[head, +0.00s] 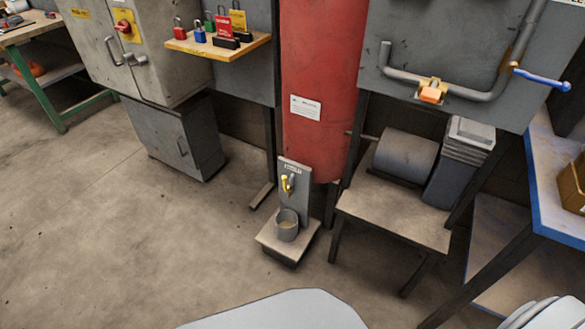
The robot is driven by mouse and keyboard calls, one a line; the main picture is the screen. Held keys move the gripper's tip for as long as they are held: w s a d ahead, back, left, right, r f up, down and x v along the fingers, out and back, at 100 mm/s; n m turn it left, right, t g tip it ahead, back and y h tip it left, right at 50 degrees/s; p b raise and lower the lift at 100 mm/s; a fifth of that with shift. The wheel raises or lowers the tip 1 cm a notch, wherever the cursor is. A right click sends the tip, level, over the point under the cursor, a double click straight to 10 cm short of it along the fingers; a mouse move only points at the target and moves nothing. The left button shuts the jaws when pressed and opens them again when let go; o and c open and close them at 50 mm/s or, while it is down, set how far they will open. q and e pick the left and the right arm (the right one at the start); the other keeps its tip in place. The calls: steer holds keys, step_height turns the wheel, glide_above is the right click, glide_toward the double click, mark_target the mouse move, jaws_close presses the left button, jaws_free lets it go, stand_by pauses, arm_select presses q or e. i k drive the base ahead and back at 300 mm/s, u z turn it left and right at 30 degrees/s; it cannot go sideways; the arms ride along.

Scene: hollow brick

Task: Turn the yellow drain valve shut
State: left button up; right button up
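The yellow drain valve (287,184) is small and sits on a grey upright plate (293,195) at the foot of the red tank (318,90). Its handle looks roughly upright, but it is too small to tell its exact angle. A grey cup (287,225) stands below the valve on a low stand (283,247), with pale contents. Neither of my grippers shows in the head view.
A low table (390,218) with a grey motor (405,155) stands right of the tank. A shelf (220,45) with coloured padlocks is above left. A blue-edged workbench (555,190) is at right. The floor (130,230) in front and left is clear.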

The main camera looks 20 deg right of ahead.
mark_target(285, 185)
steer(key=z, duration=0.8)
steer(key=i, duration=0.85)
steer(key=z, duration=0.9)
